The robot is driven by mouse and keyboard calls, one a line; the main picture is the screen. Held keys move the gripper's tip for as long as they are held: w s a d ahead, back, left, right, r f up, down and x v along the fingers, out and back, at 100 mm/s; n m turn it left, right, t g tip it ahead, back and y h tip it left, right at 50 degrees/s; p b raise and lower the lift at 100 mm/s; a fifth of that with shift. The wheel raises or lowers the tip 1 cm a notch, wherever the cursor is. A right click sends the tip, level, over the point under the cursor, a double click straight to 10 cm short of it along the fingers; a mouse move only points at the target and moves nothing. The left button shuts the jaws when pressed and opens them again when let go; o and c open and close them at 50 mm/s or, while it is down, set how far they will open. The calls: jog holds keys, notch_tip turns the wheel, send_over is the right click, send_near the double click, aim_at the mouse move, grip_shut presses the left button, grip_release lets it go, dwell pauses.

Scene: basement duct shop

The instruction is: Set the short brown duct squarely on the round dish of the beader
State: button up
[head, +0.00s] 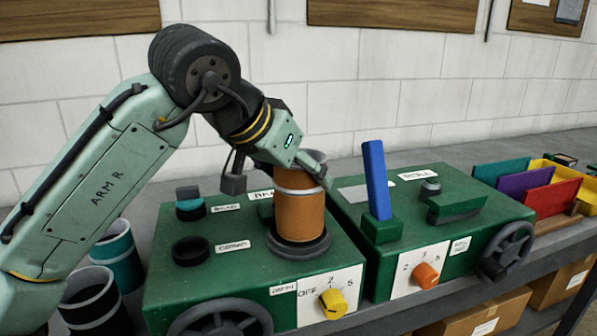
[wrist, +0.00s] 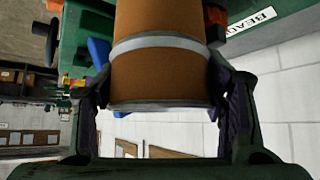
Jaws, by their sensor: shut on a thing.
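The short brown duct (head: 297,214), with pale grey bands, is upright over the round dark dish (head: 318,249) of the green beader (head: 232,268). Its lower end meets the dish in the head view and looks roughly centred; I cannot tell whether it rests fully flat. My gripper (head: 303,172) is at the duct's upper part, shut on it. In the wrist view the duct (wrist: 162,72) lies between my two fingers (wrist: 164,95), one on each side. The far side of the dish is hidden behind the duct.
A second green machine with an upright blue bar (head: 376,180) and an orange knob (head: 425,275) stands close to the right. A teal duct (head: 119,262) and a dark grey one (head: 91,302) stand at the left.

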jog(key=shift+f, duration=0.6)
jog(key=o, duration=1.7)
jog(key=shift+f, duration=0.15)
jog(key=shift+r, duration=0.25)
jog(key=shift+s+a+r, duration=0.15)
jog(key=shift+s+r, duration=0.05)
jog(key=shift+s, duration=0.05)
jog(key=b+v, duration=0.2)
jog(key=v, duration=0.9)
jog(key=shift+s, duration=0.15)
